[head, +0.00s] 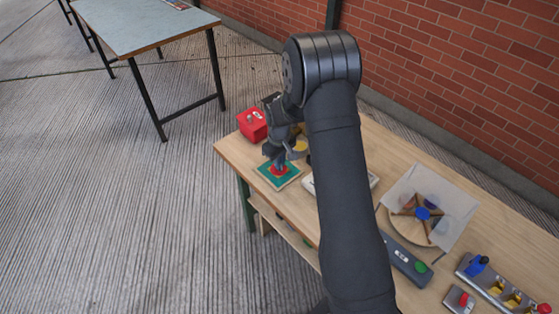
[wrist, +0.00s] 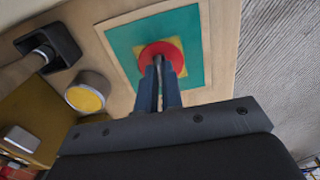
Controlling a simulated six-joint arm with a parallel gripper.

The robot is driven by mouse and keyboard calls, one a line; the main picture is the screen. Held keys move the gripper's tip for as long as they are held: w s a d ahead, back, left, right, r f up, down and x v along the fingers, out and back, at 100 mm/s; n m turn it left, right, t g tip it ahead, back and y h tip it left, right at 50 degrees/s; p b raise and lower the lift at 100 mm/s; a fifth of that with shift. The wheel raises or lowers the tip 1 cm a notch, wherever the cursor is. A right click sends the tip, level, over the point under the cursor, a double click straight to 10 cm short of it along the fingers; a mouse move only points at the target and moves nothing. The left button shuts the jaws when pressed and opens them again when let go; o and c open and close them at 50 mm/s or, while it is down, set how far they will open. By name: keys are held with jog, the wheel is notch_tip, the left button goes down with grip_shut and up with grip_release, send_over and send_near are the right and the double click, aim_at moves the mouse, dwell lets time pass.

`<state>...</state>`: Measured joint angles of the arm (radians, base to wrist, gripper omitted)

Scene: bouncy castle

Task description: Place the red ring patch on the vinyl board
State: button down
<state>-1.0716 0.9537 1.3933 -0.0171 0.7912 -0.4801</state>
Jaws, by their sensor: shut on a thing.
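The vinyl board (wrist: 199,40) shows in the wrist view as a teal-green square with a pale wooden border and a yellow patch at its middle. It also lies at the near left end of the table in the head view (head: 268,173). The red ring patch (wrist: 153,52) is a round red piece over the board's middle, covering part of the yellow. My gripper (wrist: 160,72) points down at the board, with its blue fingers shut on the red ring patch. The grip point is partly hidden. I cannot tell whether the patch touches the board.
A red box (head: 252,125) stands behind the board. A round yellow-topped piece (wrist: 87,92) and a dark square holder (wrist: 48,47) are beside it. To the right are a round wooden piece with a blue knob (head: 422,213) and a grey block with a green button (head: 405,260).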

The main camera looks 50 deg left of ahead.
jog(key=c, duration=1.6)
grip_release()
notch_tip(320, 180, up, 12)
jog(key=shift+s+r, duration=0.1)
jog(key=shift+r, duration=0.05)
notch_tip(320, 180, down, 12)
jog(key=shift+f, duration=0.15)
jog(key=shift+r, duration=1.85)
